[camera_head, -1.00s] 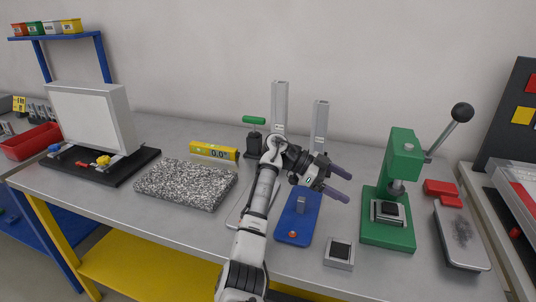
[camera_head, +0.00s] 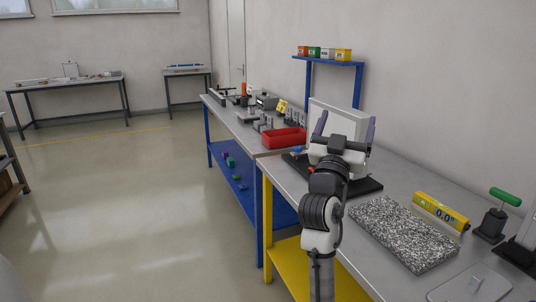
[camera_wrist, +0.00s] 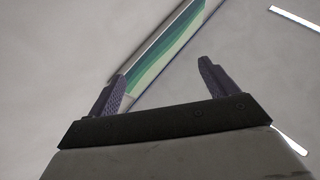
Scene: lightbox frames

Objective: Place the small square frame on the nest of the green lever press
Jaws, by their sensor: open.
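My gripper (camera_head: 345,124) is open and empty, raised with its fingers pointing up in front of the white lightbox panel (camera_head: 351,118). In the wrist view its two fingers (camera_wrist: 160,75) are apart with nothing held between them.
A red bin (camera_head: 283,138) sits beyond the lightbox. Open floor (camera_head: 130,205) lies left. The wrist view shows a green-banded panel (camera_wrist: 170,50).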

